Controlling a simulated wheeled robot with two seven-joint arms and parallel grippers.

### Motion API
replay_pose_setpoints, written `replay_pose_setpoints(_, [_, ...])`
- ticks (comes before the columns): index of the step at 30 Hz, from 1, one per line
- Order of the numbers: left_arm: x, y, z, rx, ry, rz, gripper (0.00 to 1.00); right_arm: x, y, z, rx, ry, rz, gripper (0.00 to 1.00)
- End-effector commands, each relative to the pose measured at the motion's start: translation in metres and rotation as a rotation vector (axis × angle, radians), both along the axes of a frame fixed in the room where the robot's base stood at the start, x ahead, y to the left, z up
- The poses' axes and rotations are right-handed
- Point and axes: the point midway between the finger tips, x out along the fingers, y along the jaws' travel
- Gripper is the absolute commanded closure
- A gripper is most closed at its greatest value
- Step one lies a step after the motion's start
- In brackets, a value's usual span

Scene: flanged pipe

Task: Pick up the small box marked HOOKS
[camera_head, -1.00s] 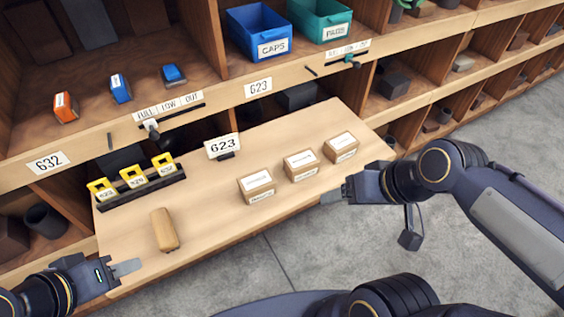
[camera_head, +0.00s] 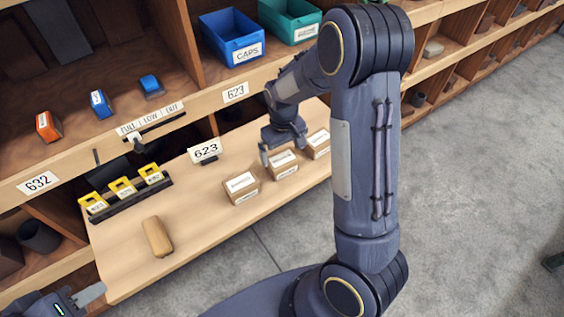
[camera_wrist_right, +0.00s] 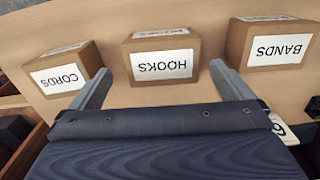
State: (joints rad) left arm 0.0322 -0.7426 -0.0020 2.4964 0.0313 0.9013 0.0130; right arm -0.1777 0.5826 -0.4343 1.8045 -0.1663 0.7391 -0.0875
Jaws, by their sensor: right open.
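The HOOKS box (camera_wrist_right: 164,66) is a small brown box with white labels, in the middle of a row of three; its lettering is upside down in the right wrist view. In the head view it is the middle box (camera_head: 284,165). My right gripper (camera_wrist_right: 162,88) is open and empty, its fingertips spread wider than the HOOKS box and pointing at it. In the head view my right gripper (camera_head: 284,150) hangs just above and behind that box. My left gripper (camera_head: 92,294) is at the lower left, by the board's front corner; its jaw opening is unclear.
The CORDS box (camera_wrist_right: 62,73) and BANDS box (camera_wrist_right: 270,48) flank HOOKS with narrow gaps. Shelves with blue (camera_head: 231,36) and green bins (camera_head: 290,20) rise behind.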

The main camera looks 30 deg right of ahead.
Motion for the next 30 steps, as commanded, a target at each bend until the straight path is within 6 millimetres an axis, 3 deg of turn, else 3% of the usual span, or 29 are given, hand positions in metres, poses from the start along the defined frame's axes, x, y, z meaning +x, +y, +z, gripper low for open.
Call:
replay_pose_setpoints(9, [0.000,0.000,0.013,0.000,0.000,0.000,0.64,0.001,0.003,-0.043,0.001,0.004,0.001,0.00])
replay_pose_setpoints(18, [0.000,0.000,0.012,0.000,0.000,0.000,0.64,0.002,0.003,-0.048,0.002,0.000,0.001,0.00])
replay_pose_setpoints(30, [0.000,0.000,0.013,0.000,0.000,0.000,0.64,0.002,0.003,-0.047,0.001,-0.001,0.001,0.50])
